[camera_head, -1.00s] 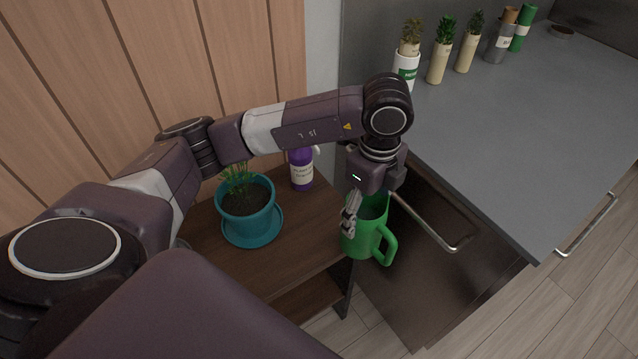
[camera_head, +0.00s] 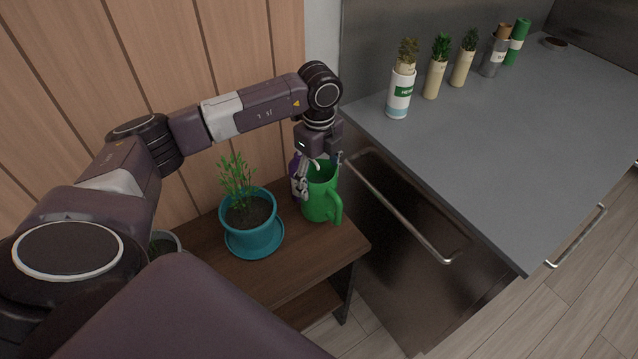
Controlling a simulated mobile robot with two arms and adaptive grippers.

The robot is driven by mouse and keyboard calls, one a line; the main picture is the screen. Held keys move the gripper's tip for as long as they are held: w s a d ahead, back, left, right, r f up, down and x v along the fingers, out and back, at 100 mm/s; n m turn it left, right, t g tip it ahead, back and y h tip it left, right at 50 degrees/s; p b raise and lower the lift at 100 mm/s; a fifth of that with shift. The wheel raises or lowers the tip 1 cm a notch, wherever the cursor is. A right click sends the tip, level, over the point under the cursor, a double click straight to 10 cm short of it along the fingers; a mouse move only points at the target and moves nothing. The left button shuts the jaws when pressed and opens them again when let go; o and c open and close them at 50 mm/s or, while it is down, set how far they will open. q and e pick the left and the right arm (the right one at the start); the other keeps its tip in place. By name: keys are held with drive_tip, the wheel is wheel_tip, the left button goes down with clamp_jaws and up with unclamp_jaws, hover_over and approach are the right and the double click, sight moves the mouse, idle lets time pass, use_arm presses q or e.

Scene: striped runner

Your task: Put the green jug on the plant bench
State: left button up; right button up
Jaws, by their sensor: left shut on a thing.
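The green jug (camera_head: 322,196) is upright, with its handle on the right, over the right back part of the dark wooden plant bench (camera_head: 290,278). My left gripper (camera_head: 318,174) points down at the jug's rim and is shut on the jug's wall. I cannot tell whether the jug's bottom touches the bench top or is slightly above it. My right gripper is not in view.
A teal pot with a plant (camera_head: 254,224) stands on the bench left of the jug. The grey counter (camera_head: 500,140) with several containers and a metal handle (camera_head: 400,208) is at right.

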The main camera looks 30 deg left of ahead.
use_arm(q)
wheel_tip(320, 180, down, 2)
drive_tip(key=shift+f, duration=0.2)
drive_tip(key=shift+f, duration=0.1)
drive_tip(key=o, duration=2.1)
drive_tip(key=shift+s, duration=0.1)
drive_tip(key=shift+r, duration=0.25)
wheel_tip(320, 180, up, 10)
drive_tip(key=shift+r+b, duration=0.25)
drive_tip(key=shift+b, duration=0.6)
drive_tip(key=shift+r, duration=0.6)
